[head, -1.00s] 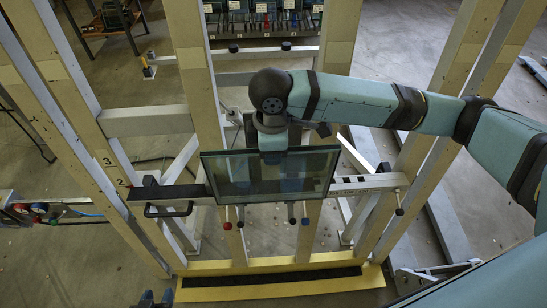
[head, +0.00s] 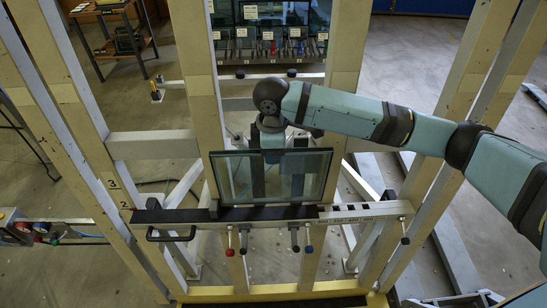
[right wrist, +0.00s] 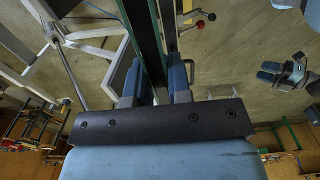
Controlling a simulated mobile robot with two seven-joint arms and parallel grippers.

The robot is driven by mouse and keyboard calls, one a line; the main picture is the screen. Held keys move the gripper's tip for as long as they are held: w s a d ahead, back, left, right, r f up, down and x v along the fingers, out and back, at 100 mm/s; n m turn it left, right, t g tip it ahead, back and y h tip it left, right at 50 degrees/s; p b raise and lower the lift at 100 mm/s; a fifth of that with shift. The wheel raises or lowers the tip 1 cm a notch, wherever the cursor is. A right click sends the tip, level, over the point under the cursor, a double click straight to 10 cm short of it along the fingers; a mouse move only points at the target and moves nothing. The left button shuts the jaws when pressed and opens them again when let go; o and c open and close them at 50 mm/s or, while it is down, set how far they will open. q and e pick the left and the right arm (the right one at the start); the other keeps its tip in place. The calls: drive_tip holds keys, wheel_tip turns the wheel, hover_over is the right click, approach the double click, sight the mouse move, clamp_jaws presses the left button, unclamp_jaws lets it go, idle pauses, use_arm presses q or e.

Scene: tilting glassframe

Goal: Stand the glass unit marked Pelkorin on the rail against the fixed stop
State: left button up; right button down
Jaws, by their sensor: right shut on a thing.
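The glass unit (head: 240,180) is a dark-framed pane, roughly upright, at the rail (head: 365,211) in the head view. Its lower edge lines up with the dark strip on the rail; I cannot tell if it touches. My right gripper (head: 285,163) is shut on the glass unit's upper edge; the wrist view shows the pane edge-on between the fingers (right wrist: 155,88). A small dark upright (head: 213,207), perhaps the fixed stop, is close to the pane's lower left corner; contact is unclear. No Pelkorin marking is readable. What looks like my left gripper (right wrist: 270,72) is apart from the glass, fingers spread.
Tall wooden posts (head: 195,90) stand behind and beside the rail. A black handle (head: 170,235) and several coloured-knob levers (head: 230,240) hang along the rail's front. A rack of labelled glass units (head: 265,42) stands behind. A control box (head: 22,228) is at the left.

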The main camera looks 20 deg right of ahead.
drive_tip(key=shift+w, duration=0.35)
wheel_tip(320, 180, down, 6)
drive_tip(key=shift+w+a, duration=0.25)
drive_tip(key=shift+w, duration=0.1)
drive_tip(key=shift+f, duration=0.35)
idle(0.4)
drive_tip(key=c, duration=1)
unclamp_jaws()
drive_tip(key=shift+o, duration=0.2)
drive_tip(key=shift+s+f+b, duration=0.1)
drive_tip(key=shift+f+b, duration=0.05)
drive_tip(key=shift+b, duration=0.15)
wheel_tip(320, 180, up, 10)
drive_tip(key=w, duration=0.1)
drive_tip(key=shift+d, duration=0.2)
